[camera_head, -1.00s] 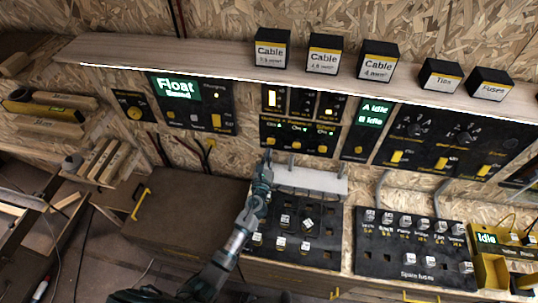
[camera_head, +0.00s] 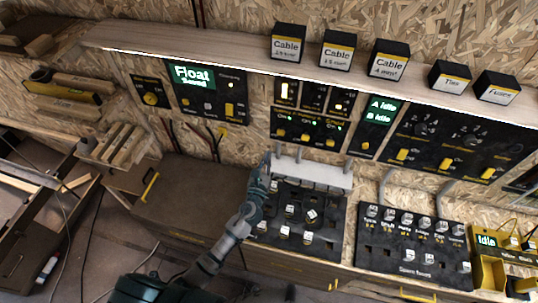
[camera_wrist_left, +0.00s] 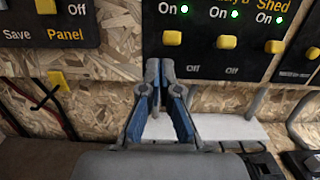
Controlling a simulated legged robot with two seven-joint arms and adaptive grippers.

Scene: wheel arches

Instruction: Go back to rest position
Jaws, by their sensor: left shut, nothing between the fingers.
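My left gripper (camera_head: 265,160) is in the middle of the head view, just below the lower left corner of the black switch panel (camera_head: 310,116) with yellow switches and green lights. In the left wrist view the gripper's two fingers (camera_wrist_left: 160,68) meet at the tips, with nothing between them. They point at the wall below that panel, where the On labels are lit green (camera_wrist_left: 184,9). The picture does not clearly show contact with the panel. My right gripper is in neither view.
A spare-fuses board (camera_head: 410,243) is to the right. A shelf (camera_head: 230,62) with boxes runs above. A brown cabinet (camera_head: 190,200) stands left.

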